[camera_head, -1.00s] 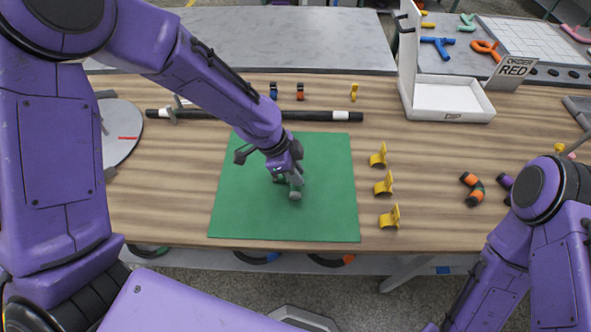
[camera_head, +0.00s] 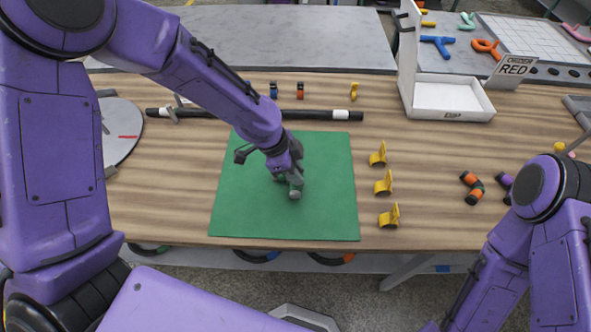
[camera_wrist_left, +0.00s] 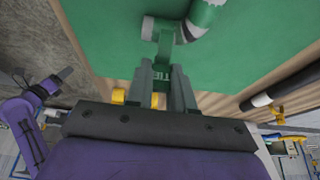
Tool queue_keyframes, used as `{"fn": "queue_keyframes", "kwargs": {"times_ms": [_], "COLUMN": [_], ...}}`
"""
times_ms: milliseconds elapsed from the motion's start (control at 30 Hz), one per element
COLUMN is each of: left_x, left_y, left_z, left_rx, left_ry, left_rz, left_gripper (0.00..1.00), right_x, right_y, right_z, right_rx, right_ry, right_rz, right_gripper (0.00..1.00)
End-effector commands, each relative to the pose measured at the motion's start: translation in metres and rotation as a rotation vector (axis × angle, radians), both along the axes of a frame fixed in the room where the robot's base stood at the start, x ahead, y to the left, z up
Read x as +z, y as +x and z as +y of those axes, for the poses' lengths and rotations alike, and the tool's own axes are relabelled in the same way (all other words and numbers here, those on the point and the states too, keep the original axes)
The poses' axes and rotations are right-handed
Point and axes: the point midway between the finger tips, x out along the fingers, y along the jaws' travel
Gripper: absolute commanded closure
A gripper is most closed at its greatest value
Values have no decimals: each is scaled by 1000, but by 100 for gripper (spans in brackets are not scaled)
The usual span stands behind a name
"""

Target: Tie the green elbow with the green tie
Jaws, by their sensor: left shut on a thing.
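The green elbow lies on the green mat (camera_head: 245,200). In the head view its grey end (camera_head: 295,193) shows just below my left gripper (camera_head: 287,176), which hides much of the rest. In the left wrist view the elbow (camera_wrist_left: 203,14) is at the top, with pale grey parts and a dark green band. My left gripper (camera_wrist_left: 165,85) is shut on the green tie (camera_wrist_left: 164,52), which has lettering on it. The tie reaches up to the elbow; I cannot tell whether it goes around it. My right gripper (camera_wrist_left: 60,80) seems to show small and dark in the left wrist view.
Several yellow clips (camera_head: 383,184) stand right of the mat. A black bar (camera_head: 250,114) lies behind it. An orange and dark elbow (camera_head: 473,190) lies further right, and a white bin (camera_head: 447,100) stands at the back.

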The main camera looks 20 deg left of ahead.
Motion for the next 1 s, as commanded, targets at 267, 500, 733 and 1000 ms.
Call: {"fn": "queue_keyframes", "kwargs": {"times_ms": [267,500,733,1000], "left_x": [-7,-16,-23,-22], "left_y": [0,0,0,0], "left_z": [0,0,0,0], "left_rx": [0,2,0,0], "left_ry": [0,0,0,0], "left_rz": [0,1,0,0], "left_gripper": [100,100,100,100], "right_x": [-5,-11,-15,-15], "right_y": [0,0,0,0], "right_z": [0,0,0,0], "right_rx": [0,0,0,0], "right_ry": [0,0,0,0], "right_rz": [0,0,0,0], "right_gripper": [57,57,57,57]}}
